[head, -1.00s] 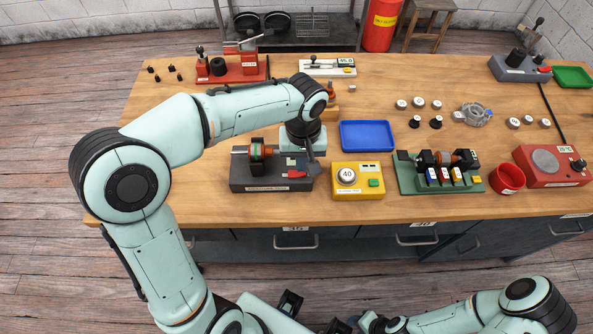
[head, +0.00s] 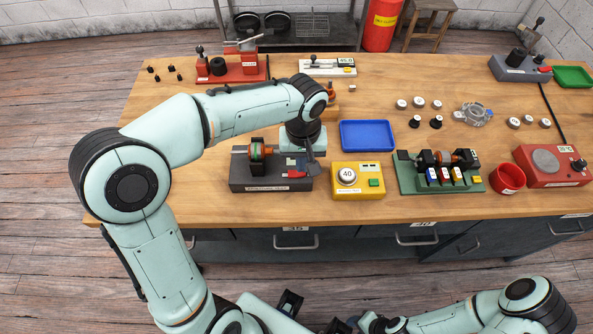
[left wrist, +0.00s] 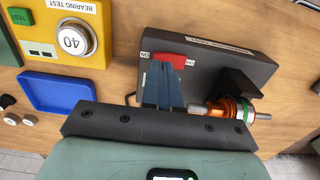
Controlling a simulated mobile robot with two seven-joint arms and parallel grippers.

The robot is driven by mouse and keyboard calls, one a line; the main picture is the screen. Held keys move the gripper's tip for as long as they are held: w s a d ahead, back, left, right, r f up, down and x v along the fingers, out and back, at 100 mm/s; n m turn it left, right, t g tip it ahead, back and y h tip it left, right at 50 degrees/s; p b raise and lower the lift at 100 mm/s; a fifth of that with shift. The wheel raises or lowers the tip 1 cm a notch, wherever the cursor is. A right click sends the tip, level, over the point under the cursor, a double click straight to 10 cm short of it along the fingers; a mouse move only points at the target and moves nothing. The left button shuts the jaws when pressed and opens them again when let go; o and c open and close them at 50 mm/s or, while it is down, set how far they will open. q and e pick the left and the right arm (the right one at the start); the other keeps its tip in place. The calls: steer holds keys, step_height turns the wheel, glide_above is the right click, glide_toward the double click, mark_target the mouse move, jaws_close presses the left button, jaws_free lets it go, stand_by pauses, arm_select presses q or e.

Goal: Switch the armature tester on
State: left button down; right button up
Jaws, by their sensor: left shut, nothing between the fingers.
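The armature tester (head: 262,185) is a dark grey box at the front left of the bench, with a copper-and-green armature (head: 257,152) lying across its top. A red rocker switch (head: 296,174) is on its right part. In the left wrist view the red switch (left wrist: 182,61) lies between small white labels, one reading ON. My left gripper (left wrist: 160,64) is shut and empty, its blue-grey fingertips at the left part of the switch. They overlap it in the picture; I cannot tell whether they touch. My right arm shows at the bottom right; its fingers cannot be made out.
A yellow bearing tester (head: 357,192) with a round 40 knob stands right of the armature tester. A blue tray (head: 367,149) lies behind it. A green stand (head: 408,184), a red cup (head: 507,178) and a red device (head: 550,179) are farther right.

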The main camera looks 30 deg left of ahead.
arm_select(q)
steer(key=shift+f+b, duration=0.55)
steer(key=shift+f, duration=0.4)
arm_select(e)
steer(key=shift+s+f, duration=0.35)
steer(key=shift+f, duration=0.35)
arm_select(q)
steer(key=shift+r, duration=0.15)
arm_select(e)
steer(key=shift+r, duration=0.1)
arm_select(q)
steer(key=shift+r+p, duration=0.9)
steer(key=shift+r, duration=0.35)
steer(key=shift+r+p, duration=1.3)
steer(key=shift+r, duration=0.9)
arm_select(e)
steer(key=w+r, duration=0.3)
steer(key=r, duration=0.2)
steer(key=shift+w, duration=0.2)
steer(key=shift+s+r, duration=0.1)
arm_select(q)
steer(key=shift+f, duration=0.1)
